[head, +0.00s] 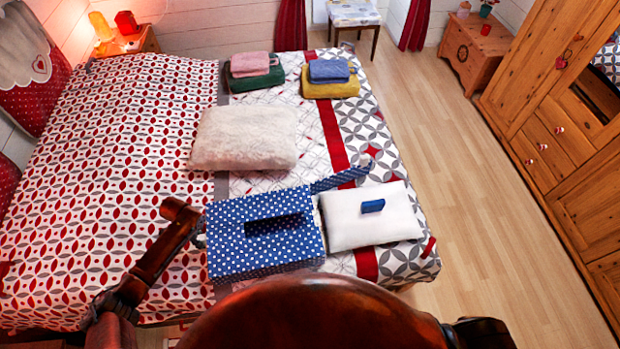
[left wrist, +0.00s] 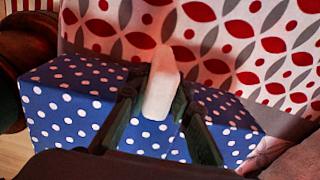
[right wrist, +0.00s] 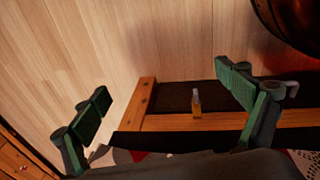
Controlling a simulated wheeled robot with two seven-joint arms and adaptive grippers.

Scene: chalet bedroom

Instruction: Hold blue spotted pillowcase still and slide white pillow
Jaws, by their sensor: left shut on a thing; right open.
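The blue spotted pillowcase (head: 235,245) lies box-like on the bed with a dark opening in its top. It also shows in the left wrist view (left wrist: 75,120). A spotted strip (head: 340,179) with a grey end extends from its far right corner. The white pillow (head: 350,225), with a blue tab (head: 372,206) on top, lies flat just right of the pillowcase. My left gripper (head: 199,240) is at the pillowcase's left edge, its fingers shut on a pale tab (left wrist: 162,88) there. My right gripper (right wrist: 165,90) is open and empty in the right wrist view, away from both.
A fluffy cream cushion (head: 245,138) lies behind the pillowcase. Folded towels (head: 254,68) and a blue-and-yellow stack (head: 331,78) are at the bed's far end. Right of the bed is clear wooden floor (head: 470,190), then a wardrobe (head: 565,130).

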